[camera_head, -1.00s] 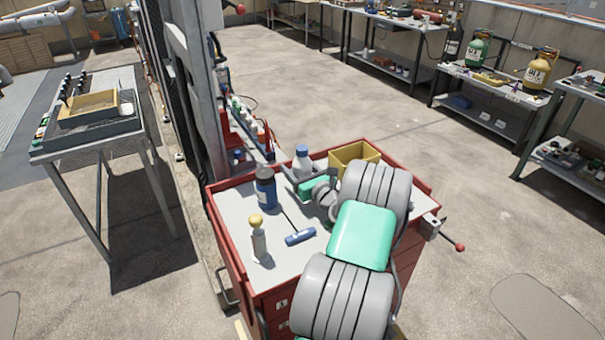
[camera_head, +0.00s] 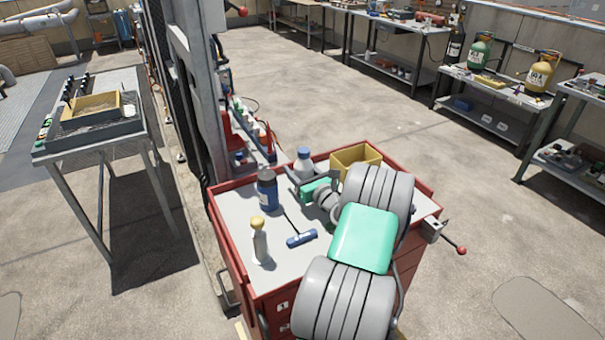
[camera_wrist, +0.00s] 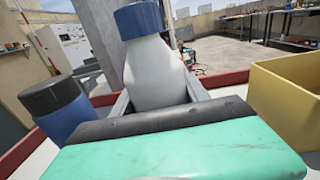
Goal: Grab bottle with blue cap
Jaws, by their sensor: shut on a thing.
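A white bottle with a blue cap (camera_head: 304,160) stands at the far side of the red cart's grey top. In the wrist view the same bottle (camera_wrist: 155,72) is upright, straight ahead, between the two fingers. My gripper (camera_head: 300,178) reaches it from the front and is shut on it. In the head view my arm and gripper hide the bottle's lower part; in the wrist view my gripper's green body hides its base.
On the red cart (camera_head: 230,263) stand a dark blue bottle (camera_head: 267,190) left of my gripper, a yellow-topped bottle (camera_head: 259,240), a blue-handled tool (camera_head: 301,238) and a yellow bin (camera_head: 355,158) right of the white bottle. A metal table (camera_head: 95,145) stands at left.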

